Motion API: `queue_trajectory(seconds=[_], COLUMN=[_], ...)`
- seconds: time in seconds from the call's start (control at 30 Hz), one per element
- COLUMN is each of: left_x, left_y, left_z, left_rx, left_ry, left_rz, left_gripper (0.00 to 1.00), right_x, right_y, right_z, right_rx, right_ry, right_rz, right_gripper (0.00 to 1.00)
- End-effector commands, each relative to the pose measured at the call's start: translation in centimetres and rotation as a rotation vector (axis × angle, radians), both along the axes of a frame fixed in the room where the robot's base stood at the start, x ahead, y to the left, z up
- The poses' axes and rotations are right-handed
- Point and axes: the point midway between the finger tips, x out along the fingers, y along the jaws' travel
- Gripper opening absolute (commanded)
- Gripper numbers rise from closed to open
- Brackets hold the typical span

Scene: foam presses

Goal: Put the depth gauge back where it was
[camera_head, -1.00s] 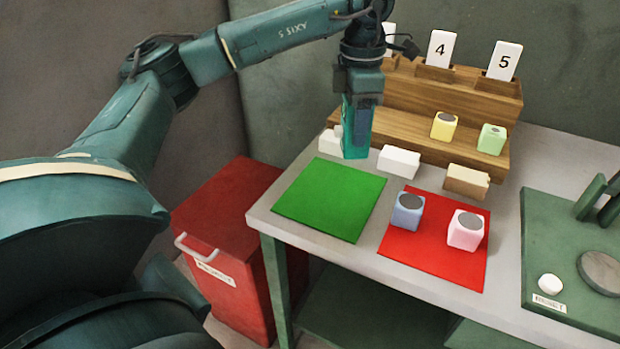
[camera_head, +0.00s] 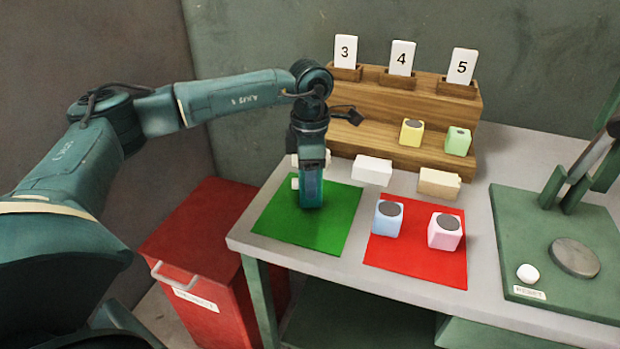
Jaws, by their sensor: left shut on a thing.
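My left gripper (camera_head: 311,196) points down over the green mat (camera_head: 336,228), low at or just above its surface. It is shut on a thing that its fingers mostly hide. A small white piece (camera_head: 295,183) shows at the left side of the fingers; I cannot tell whether it belongs to the held thing. No depth gauge can be made out clearly elsewhere. My right gripper is not in view.
A blue block (camera_head: 387,219) and a pink block (camera_head: 444,233) stand on the red mat (camera_head: 410,258). White (camera_head: 372,171) and tan (camera_head: 438,184) blocks lie behind. A wooden stepped rack (camera_head: 390,145) holds yellow (camera_head: 411,132) and green (camera_head: 457,141) blocks. A green press (camera_head: 520,240) stands right.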

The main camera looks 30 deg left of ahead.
Motion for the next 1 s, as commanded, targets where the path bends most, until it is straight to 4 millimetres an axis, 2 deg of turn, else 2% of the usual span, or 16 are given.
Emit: queue_trajectory(seconds=[0.1, 0.47, 0.5, 0.77, 1.0], left_x=[0.03, 0.04, 0.03, 0.03, 0.04], left_y=[0.02, 0.02, 0.01, 0.00, -0.01], left_z=[-0.90, -1.36, -1.41, -1.30, -1.15], left_rx=[0.000, -0.001, 0.000, 0.000, 0.000], left_ry=[-0.002, -0.002, -0.001, -0.001, -0.002], left_rz=[0.000, 0.001, 0.001, 0.000, 0.000], left_gripper=[0.19, 0.19, 0.51, 0.72, 0.72], right_x=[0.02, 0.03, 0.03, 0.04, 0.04], right_y=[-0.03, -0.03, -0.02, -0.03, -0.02], right_z=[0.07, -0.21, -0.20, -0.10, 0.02], right_rx=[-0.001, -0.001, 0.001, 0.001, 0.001], right_ry=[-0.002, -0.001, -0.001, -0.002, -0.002], right_rz=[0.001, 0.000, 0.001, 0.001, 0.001], right_gripper=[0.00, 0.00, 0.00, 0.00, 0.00])
